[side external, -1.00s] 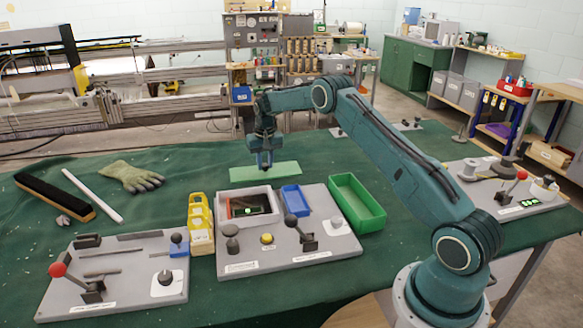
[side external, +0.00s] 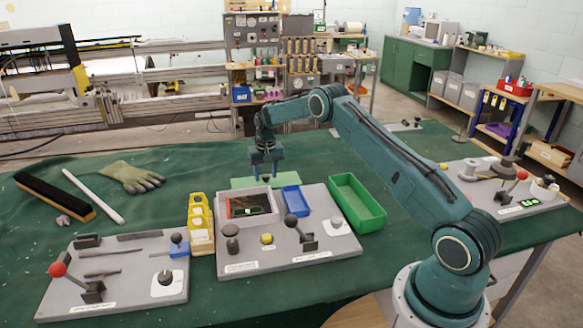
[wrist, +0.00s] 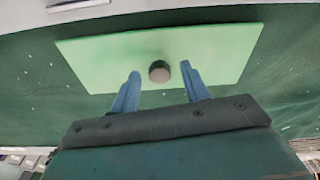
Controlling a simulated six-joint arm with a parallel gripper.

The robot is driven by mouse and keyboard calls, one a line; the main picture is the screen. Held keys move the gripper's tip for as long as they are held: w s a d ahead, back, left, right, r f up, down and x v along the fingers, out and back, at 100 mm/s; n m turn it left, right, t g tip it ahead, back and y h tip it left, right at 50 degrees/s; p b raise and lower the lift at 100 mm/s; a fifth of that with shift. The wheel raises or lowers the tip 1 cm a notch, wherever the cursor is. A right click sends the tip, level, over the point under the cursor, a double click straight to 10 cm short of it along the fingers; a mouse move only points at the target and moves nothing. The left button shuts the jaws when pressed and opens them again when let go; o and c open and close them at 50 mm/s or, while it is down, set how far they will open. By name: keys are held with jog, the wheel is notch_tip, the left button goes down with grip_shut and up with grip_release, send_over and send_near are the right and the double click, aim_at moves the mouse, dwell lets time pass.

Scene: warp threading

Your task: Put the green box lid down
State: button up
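The green box lid (side external: 240,183) is a flat light-green plate behind the grey open box on the middle board. It appears to lie flat on the dark green cloth; its near edge is partly hidden by the grey box. In the wrist view the lid (wrist: 220,50) shows a round dark knob (wrist: 159,71) at its middle. My gripper (side external: 267,174) is over the lid, fingers pointing down. In the wrist view my gripper's (wrist: 160,72) blue fingers are spread, one on each side of the knob, with a gap on both sides.
The grey open box (side external: 225,207) stands just in front of the lid. A blue tray (side external: 297,200) and an open green box (side external: 372,213) are to its right. Yellow bins (side external: 200,230) stand left. A glove (side external: 132,177) lies farther left, with clear cloth between.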

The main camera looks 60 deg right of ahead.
dwell(0.3)
notch_tip(320, 180, up, 12)
jog(key=s, duration=0.1)
jog(key=shift+a, duration=0.45)
jog(key=shift+s+r, duration=0.1)
dwell(0.4)
jog(key=shift+r, duration=0.1)
